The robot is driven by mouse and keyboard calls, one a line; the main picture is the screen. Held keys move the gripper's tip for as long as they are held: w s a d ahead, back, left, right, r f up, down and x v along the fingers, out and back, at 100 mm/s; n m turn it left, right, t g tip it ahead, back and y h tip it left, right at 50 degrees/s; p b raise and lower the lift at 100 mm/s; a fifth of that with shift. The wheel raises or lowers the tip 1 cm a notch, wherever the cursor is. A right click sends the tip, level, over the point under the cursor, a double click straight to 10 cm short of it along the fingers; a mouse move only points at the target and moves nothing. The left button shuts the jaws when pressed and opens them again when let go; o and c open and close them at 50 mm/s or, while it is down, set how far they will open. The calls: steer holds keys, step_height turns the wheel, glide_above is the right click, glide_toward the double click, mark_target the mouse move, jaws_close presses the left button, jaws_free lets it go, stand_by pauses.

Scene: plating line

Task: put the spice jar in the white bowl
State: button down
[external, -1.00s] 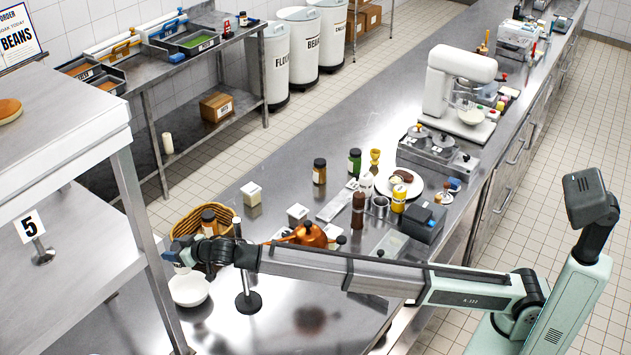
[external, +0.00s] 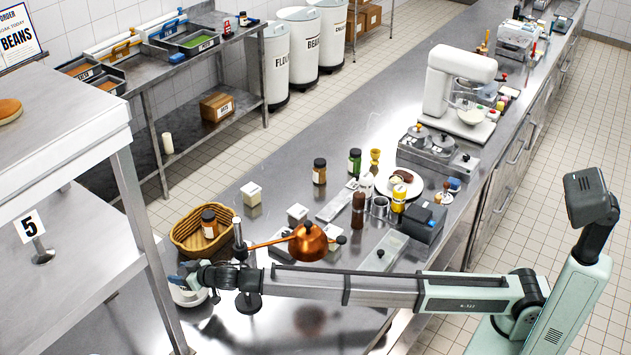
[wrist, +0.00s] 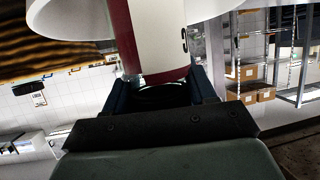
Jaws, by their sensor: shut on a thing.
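My gripper (external: 186,278) is low at the left end of the steel counter, right at the white bowl (external: 182,299), and covers part of it. In the wrist view the two dark fingers of my gripper (wrist: 155,92) are shut on the spice jar (wrist: 155,38), which shows a white side and a dark red band. The white bowl's pale curved wall (wrist: 70,18) shows beside and behind the jar. I cannot tell whether the jar touches the bowl. In the external view the held jar is hidden at my gripper.
A wicker basket (external: 186,243) with a dark-lidded jar (external: 209,224) stands just behind my gripper. A copper pan (external: 308,243) and a dark upright stand (external: 240,240) are close to my arm. A steel shelf (external: 70,225) rises at the left. The counter front is clear.

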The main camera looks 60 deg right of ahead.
steer(key=shift+f, duration=0.9)
steer(key=shift+f, duration=0.1)
steer(key=shift+c, duration=1.8)
jaws_free()
steer(key=v, duration=1.2)
